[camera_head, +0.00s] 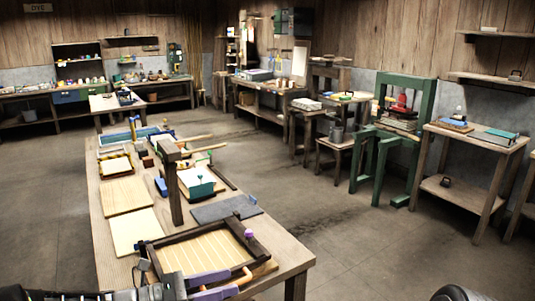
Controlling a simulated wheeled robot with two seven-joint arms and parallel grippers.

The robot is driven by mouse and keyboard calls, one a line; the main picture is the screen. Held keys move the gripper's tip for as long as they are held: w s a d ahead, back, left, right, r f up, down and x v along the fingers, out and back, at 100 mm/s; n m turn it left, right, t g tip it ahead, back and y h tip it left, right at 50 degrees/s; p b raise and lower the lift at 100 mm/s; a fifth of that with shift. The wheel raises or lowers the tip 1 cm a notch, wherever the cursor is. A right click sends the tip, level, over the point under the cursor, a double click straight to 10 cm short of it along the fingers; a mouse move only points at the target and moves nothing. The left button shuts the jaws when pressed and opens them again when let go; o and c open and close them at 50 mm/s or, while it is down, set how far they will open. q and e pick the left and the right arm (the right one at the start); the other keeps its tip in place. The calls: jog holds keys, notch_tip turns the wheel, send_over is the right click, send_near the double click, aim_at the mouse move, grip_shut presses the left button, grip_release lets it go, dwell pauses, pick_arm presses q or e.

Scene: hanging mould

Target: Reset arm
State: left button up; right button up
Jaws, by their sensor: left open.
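My left gripper (240,273) reaches in from the bottom left. Its two purple and orange fingers are apart, with nothing seen between them. They are over or beside the near edge of a dark wooden frame mould (160,247) with a pale yellow, striped face. I cannot tell whether they touch it. The mould lies at the near end of the long wooden table (274,262). My right gripper is not in view. A dark rounded part at the bottom right edge may be my right arm.
A dark upright post (174,190) with a short top arm stands on the table behind the mould. Pale boards (126,193), a grey slab (224,208) and a teal box (200,187) lie near it. A green press (427,115) stands right. The floor between is clear.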

pick_arm(q)
jog(key=s+a+f+m+g+y, duration=0.1)
jog(key=s+a+f+m+y, duration=0.2)
jog(key=f, duration=0.7)
jog(key=s+f+m+g+y+b, duration=0.15)
jog(key=s+f+m+y, duration=0.25)
jog(key=f, duration=0.7)
jog(key=s+a+f+m+g+y+p, duration=0.1)
jog(key=s+a+f+m+y, duration=0.2)
jog(key=f, duration=0.7)
jog(key=s+d+f+m+g+y+b, duration=0.1)
jog(key=s+d+f+m, duration=0.3)
jog(key=s+f+m, duration=0.2)
jog(key=s+d+f+m+g+y+b, duration=0.1)
jog(key=s+d+f+m, duration=0.4)
jog(key=s, duration=0.6)
jog(key=shift+f+m+y+b, duration=0.3)
jog(key=shift+f+m+b, duration=0.2)
jog(key=shift+f+m, duration=0.3)
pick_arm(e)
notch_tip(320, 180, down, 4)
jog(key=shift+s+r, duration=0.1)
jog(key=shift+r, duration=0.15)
pick_arm(q)
jog(key=shift+w, duration=0.1)
